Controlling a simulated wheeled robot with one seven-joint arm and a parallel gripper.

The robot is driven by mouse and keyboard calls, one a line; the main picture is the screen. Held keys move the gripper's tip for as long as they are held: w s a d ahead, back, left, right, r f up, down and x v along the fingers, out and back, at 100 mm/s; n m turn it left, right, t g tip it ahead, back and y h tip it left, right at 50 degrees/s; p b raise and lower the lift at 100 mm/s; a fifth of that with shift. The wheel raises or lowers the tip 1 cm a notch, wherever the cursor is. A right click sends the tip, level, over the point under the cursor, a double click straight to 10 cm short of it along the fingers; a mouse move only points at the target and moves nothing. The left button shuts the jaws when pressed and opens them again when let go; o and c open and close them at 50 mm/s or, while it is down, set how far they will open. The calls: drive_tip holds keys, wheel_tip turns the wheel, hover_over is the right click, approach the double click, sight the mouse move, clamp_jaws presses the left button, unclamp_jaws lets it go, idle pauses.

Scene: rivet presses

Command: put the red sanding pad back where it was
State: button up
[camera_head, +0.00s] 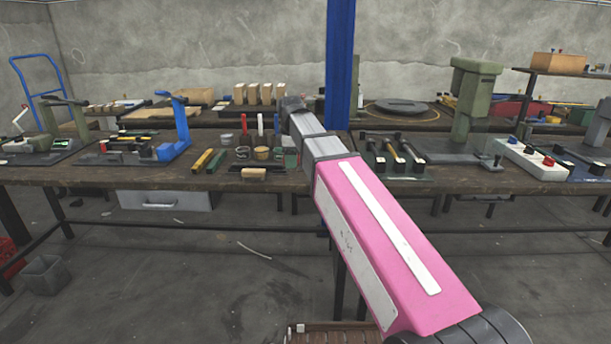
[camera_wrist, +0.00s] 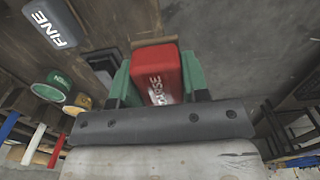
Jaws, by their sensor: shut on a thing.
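The red sanding pad (camera_wrist: 156,75) shows in the wrist view, with white lettering of which "RSE" can be read. My gripper (camera_wrist: 156,88) is shut on it, one green finger on each side. The pad's near end is hidden by the gripper body. The bench top (camera_wrist: 90,15) lies behind and to the left of the pad, and bare floor shows to the right. In the head view my gripper (camera_head: 290,157) is small and partly hidden by my arm, above the bench near its front edge. I cannot make out the red pad there.
In the wrist view a grey block marked FINE (camera_wrist: 50,22), a green tin (camera_wrist: 52,86) and a dark slab (camera_wrist: 104,62) are on the bench. In the head view, a tan block (camera_head: 253,174), a blue press (camera_head: 180,125) and a dark tool mat (camera_head: 385,165) flank my arm.

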hover_over(305, 180)
drive_tip(key=f, duration=0.3)
drive_tip(key=shift+w+a+f, duration=0.2)
drive_tip(key=shift+w+f, duration=0.05)
drive_tip(key=shift+w, duration=0.1)
drive_tip(key=shift+f, duration=2)
drive_tip(key=shift+s+f, duration=0.1)
drive_tip(key=shift+f, duration=0.3)
drive_tip(key=shift+s+f, duration=0.1)
drive_tip(key=shift+f, duration=0.2)
drive_tip(key=o, duration=1)
drive_tip(key=shift+d, duration=0.1)
drive_tip(key=shift+o, duration=0.2)
drive_tip(key=shift+s, duration=0.3)
drive_tip(key=shift+c, duration=0.6)
drive_tip(key=shift+o, duration=0.6)
wheel_tip(305, 180, up, 13)
drive_tip(key=w, duration=0.1)
drive_tip(key=shift+r, duration=0.2)
